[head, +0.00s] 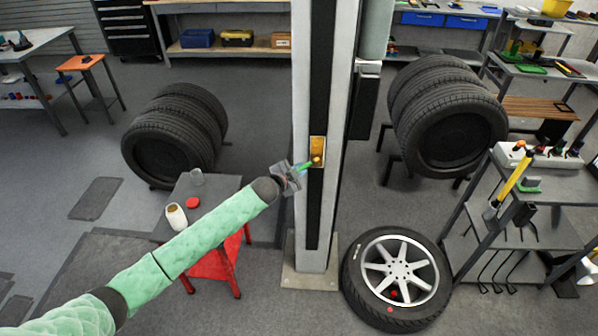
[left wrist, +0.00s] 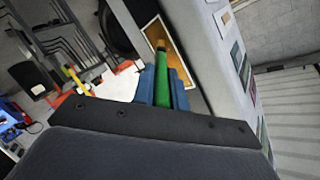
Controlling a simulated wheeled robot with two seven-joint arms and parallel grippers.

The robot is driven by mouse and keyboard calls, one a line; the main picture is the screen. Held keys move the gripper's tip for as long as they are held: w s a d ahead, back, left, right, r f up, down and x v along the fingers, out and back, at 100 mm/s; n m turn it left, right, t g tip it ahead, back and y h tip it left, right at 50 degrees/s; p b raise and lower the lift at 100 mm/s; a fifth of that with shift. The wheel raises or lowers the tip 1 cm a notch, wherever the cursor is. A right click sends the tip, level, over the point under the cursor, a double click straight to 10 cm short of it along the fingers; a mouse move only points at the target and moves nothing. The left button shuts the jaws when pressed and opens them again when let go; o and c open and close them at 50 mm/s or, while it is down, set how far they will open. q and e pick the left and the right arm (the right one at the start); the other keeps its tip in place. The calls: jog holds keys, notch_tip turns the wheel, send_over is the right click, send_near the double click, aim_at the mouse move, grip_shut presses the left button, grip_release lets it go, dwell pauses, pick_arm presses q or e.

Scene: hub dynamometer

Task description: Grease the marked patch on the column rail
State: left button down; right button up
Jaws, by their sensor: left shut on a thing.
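The column (head: 330,220) stands in the middle of the head view with a dark rail (head: 316,215) up its front. The marked patch (head: 318,143) is an amber rectangle on the rail; in the left wrist view it has a pale border (left wrist: 154,31). My left gripper (head: 291,173) is shut on a green-handled brush (head: 305,166), left of the rail. In the left wrist view the green handle (left wrist: 162,88) sits between the blue fingers. The brush's tip overlaps the lower part of the patch; I cannot tell whether it touches. My right gripper is out of view.
A small red-legged table (head: 222,190) at lower left bears a white jar (head: 176,217), a red disc (head: 192,203) and a clear cup (head: 197,177). A wheel (head: 372,290) lies at the column's foot. Tyre stacks stand on both sides; a tool shelf (head: 555,205) is at right.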

pick_arm(q)
jog(key=shift+r+p, duration=0.8)
jog(key=shift+r, duration=0.7)
jog(key=shift+w, duration=0.1)
jog(key=shift+f, duration=0.1)
notch_tip(320, 180, down, 7)
jog(key=b, duration=0.4)
jog(key=shift+f, duration=0.2)
jog(key=s+p, duration=0.2)
jog(key=s, duration=0.4)
jog(key=shift+s, duration=0.1)
